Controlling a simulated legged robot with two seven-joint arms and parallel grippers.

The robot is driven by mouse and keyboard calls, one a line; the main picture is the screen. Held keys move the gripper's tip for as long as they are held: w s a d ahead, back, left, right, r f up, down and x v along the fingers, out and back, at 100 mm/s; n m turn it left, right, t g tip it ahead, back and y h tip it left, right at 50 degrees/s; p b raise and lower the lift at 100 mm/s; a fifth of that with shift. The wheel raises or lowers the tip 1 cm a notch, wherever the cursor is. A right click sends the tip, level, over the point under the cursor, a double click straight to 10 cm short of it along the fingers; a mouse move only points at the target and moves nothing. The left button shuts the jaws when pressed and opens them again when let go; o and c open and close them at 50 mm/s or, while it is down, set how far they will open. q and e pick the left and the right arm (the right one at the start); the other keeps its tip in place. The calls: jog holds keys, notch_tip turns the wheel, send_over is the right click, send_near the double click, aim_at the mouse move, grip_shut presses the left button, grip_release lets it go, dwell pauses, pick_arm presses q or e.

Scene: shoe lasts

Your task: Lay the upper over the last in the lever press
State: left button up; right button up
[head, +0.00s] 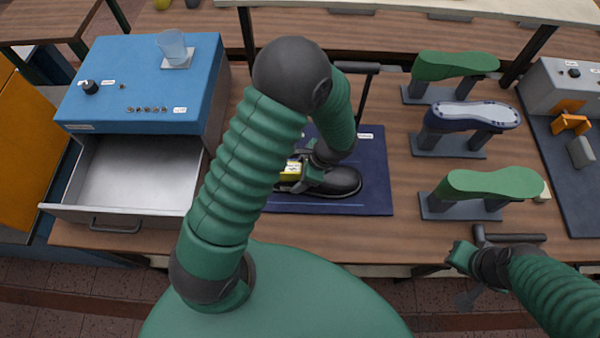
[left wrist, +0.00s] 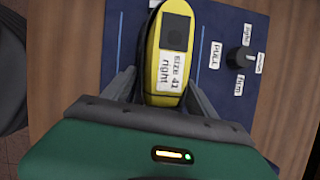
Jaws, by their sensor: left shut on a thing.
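The black upper (head: 342,182) lies on the blue press board with its toe to the right. The yellow last (head: 291,170) shows at its left end, and it is also in the left wrist view (left wrist: 175,60), labelled "size 41 right". My left gripper (head: 306,180) is shut on the upper, with its fingers either side of the last (left wrist: 163,92). The finger contact is partly hidden. The press lever (head: 366,92) stands raised behind. My right gripper (head: 462,256) is off the front table edge; its fingers are unclear.
Two green lasts (head: 455,65) (head: 490,184) and a blue upper on a last (head: 474,116) stand on the right. A blue cabinet (head: 140,70) with an open, empty drawer (head: 140,170) and a cup (head: 172,45) is at left. A dark bar (head: 515,238) is by my right gripper.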

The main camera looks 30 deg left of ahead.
pick_arm(q)
jog(key=o, duration=1.5)
jog(key=v, duration=1.7)
